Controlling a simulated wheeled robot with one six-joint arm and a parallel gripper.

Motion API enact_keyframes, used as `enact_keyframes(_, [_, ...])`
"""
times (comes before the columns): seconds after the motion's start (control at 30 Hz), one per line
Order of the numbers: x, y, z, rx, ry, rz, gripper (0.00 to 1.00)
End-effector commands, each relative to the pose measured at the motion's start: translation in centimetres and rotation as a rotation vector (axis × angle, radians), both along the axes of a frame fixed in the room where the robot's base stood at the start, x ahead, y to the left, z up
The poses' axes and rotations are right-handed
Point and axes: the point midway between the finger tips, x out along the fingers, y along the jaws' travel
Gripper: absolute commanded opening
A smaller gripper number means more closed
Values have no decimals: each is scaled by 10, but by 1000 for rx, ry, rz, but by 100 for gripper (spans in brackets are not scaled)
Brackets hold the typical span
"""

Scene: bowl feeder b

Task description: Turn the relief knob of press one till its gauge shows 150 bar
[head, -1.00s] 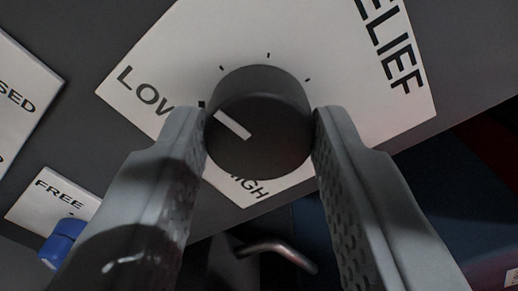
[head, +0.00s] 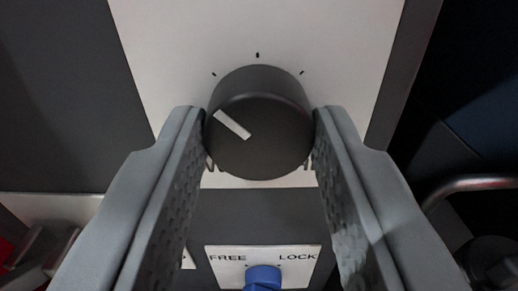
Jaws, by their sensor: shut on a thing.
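The relief knob (head: 259,122) is a round dark grey knob with a white pointer line on its face. It stands out from a white plate (head: 160,40) in the middle of the head view. My gripper (head: 259,142) is shut on the knob, one ribbed finger touching each side. The white line points to the upper left, a little below the upper-left tick mark. Three tick marks show above the knob. The plate's lettering is out of view or hidden. No gauge is in view.
Below the knob is a smaller white plate (head: 235,253) marked FREE and LOCK with a blue knob (head: 263,278). A bent metal handle (head: 470,185) is at the right. Dark grey panel (head: 60,110) surrounds the plates.

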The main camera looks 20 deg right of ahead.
Motion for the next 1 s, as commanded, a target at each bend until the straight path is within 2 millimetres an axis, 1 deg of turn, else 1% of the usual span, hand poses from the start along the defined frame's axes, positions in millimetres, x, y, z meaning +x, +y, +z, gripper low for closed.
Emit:
enact_keyframes(0.3, [-1, 0, -1, 280, -88, 0, 12])
enact_keyframes(0.5, [-1, 0, -1, 432, -137, 0, 12])
enact_keyframes(0.73, [-1, 0, -2, 558, -178, -1, 12])
enact_keyframes(1.0, [-1, 0, -2, 630, -201, -1, 12])
